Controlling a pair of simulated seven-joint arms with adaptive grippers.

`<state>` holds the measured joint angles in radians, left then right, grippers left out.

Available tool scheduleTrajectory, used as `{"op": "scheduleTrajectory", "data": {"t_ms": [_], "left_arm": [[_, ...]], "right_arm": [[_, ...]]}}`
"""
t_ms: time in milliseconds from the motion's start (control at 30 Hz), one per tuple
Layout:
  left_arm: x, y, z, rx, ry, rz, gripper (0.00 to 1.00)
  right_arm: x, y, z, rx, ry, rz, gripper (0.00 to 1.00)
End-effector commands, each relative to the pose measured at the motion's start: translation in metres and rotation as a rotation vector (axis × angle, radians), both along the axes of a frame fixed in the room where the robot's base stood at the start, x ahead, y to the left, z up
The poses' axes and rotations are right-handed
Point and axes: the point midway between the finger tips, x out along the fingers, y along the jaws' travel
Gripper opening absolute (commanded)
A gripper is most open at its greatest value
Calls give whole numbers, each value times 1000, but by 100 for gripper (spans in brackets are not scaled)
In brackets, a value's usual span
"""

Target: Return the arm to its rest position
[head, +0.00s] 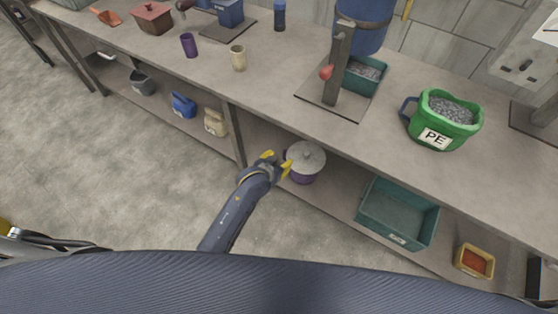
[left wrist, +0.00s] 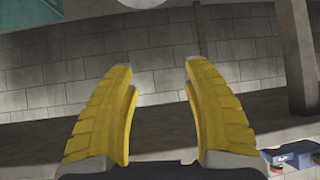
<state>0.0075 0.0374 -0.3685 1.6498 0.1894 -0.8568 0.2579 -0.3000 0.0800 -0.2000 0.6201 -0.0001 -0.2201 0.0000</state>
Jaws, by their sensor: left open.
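My left gripper (head: 277,162), with yellow fingers, is in front of the bench's lower shelf. My right gripper is not in either view.
The bench top (head: 280,80) holds a green PE bucket of grey granules (head: 447,115), a teal bin (head: 365,75) and cups. The lower shelf holds a teal crate (head: 398,212), an orange-filled tub (head: 474,262) and jugs. The floor (head: 110,155) at left is clear.

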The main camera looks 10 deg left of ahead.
Motion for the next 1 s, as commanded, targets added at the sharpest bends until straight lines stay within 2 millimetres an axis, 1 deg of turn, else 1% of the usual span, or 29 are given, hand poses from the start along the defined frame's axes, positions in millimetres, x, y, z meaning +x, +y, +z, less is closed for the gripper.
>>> {"op": "scheduleTrajectory", "data": {"t_ms": [367,467,500,567,667,700,767,800,867,900,967,1000], "left_arm": [[0,0,0,3,-1,-2,50],[2,-2,4,-1,-22,-11,50],[3,-3,3,-3,-31,-15,50],[3,-2,-7,0,-33,-19,50],[-1,6,-39,16,-18,-19,50],[-5,11,-57,25,-3,-16,50],[-17,20,-86,39,26,-13,50],[-26,26,-106,49,47,-10,50],[-43,37,-136,65,81,-6,50],[-56,44,-157,74,105,-3,50],[-79,56,-187,91,145,2,50],[-95,63,-206,100,171,5,50]], "right_arm": [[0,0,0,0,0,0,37],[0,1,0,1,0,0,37],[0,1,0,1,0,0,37],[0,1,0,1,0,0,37],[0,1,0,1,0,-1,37],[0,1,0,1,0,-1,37],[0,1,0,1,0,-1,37],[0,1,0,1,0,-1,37],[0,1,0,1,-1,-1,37],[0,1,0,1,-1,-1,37],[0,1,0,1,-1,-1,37],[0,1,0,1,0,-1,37]]}}
